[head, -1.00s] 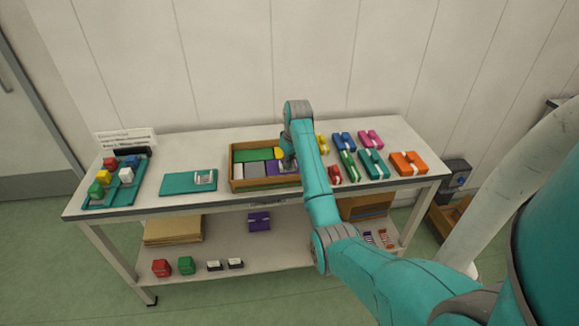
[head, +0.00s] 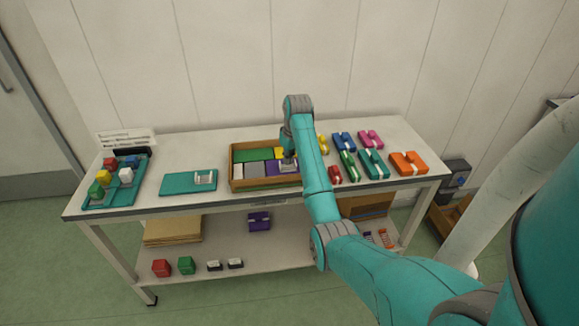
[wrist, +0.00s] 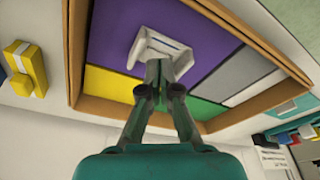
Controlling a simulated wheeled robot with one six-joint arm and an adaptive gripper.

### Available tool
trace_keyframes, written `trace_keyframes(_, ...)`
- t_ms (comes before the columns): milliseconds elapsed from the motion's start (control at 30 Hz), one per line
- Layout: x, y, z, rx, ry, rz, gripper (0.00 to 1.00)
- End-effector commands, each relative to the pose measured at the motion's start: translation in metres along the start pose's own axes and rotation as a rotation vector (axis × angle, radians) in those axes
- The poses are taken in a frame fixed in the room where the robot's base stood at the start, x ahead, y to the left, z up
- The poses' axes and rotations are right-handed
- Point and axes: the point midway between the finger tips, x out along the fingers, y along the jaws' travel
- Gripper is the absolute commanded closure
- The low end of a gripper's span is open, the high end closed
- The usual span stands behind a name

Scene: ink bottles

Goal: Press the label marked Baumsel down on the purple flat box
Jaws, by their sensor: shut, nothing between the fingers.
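The purple flat box (wrist: 215,40) lies in an open cardboard box and also shows in the head view (head: 271,168). A white label (wrist: 150,52) sits on it, its edges seeming to stand up from the surface. A dark line of print shows on the label, too small to read. My gripper (wrist: 160,72) is shut and empty, its fingertips together over the label's near edge. I cannot tell whether they touch the label. In the head view my gripper (head: 288,165) points down into the cardboard box, and the label is mostly hidden behind it.
The cardboard box (head: 265,186) has raised walls close around my gripper. Green (head: 252,155), grey and yellow flat boxes lie beside the purple one. Several coloured boxes with white bands stand to the right. A teal flat piece (head: 180,184) and a teal tray (head: 97,200) lie left.

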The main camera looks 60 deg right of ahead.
Motion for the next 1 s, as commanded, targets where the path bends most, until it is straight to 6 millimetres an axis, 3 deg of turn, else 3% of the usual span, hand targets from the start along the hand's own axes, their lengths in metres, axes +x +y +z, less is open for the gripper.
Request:
trace_keyframes(633,-0.043,0.000,-0.009,0.000,0.001,0.000,1.00)
trace_keyframes(1000,-0.050,0.000,-0.010,0.000,0.000,0.000,1.00)
